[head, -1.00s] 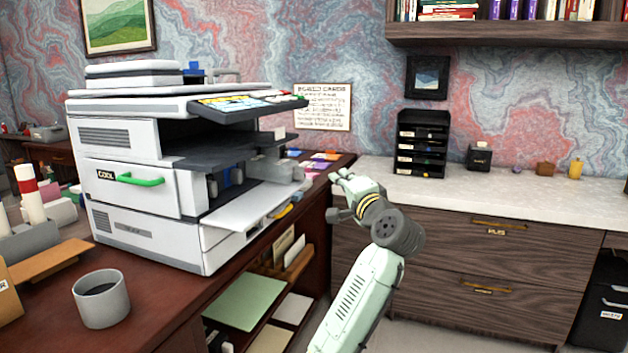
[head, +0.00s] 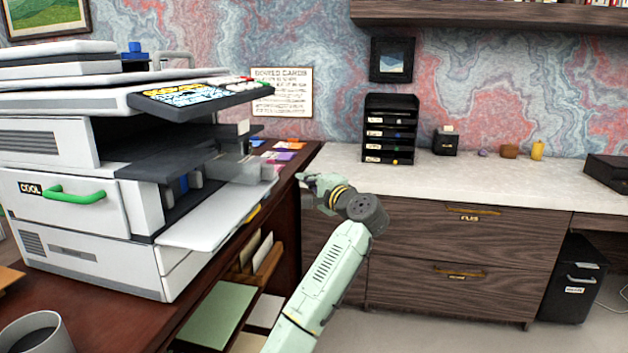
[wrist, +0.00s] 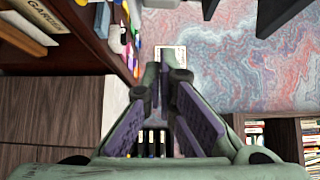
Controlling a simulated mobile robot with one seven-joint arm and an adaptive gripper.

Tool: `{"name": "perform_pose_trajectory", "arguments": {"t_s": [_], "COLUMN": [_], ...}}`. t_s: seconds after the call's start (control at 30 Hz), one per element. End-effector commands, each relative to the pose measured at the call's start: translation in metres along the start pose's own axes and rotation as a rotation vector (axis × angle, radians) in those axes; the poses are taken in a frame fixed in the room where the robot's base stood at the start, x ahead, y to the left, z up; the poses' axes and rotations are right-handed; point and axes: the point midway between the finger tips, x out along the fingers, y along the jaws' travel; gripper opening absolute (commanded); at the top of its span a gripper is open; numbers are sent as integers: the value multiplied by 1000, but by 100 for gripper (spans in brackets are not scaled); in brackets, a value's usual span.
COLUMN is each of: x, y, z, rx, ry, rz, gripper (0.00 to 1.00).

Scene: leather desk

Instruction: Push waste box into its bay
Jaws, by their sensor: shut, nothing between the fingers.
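The large white copier (head: 62,210) stands on the brown desk at the left of the head view, with its side open. A pale grey, partly see-through box (head: 242,168) juts from its right side and looks like the waste box. No label on it is readable. The bay behind it is mostly hidden by the box and the grey trays. My gripper (head: 306,182) is right of this box, apart from it, beyond the desk's right edge. In the wrist view my gripper (wrist: 162,78) has its fingers together and empty. The box is not clearly seen there.
A white flap (head: 215,215) sticks out below the box. Coloured cards (head: 283,156) lie on the desk behind it. Shelves with papers (head: 222,312) are under the desk edge. A pale counter (head: 450,180) with a black drawer rack (head: 389,130) stands at the back right.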

Motion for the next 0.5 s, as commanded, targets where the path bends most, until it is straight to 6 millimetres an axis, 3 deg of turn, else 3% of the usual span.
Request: {"name": "perform_pose_trajectory", "arguments": {"t_s": [0.2,0.5], "x": [43,61], "y": [-3,-1], "z": [8,27], "rx": [0,0], "ry": [-4,1], "rz": [1,0], "gripper": [0,0]}}
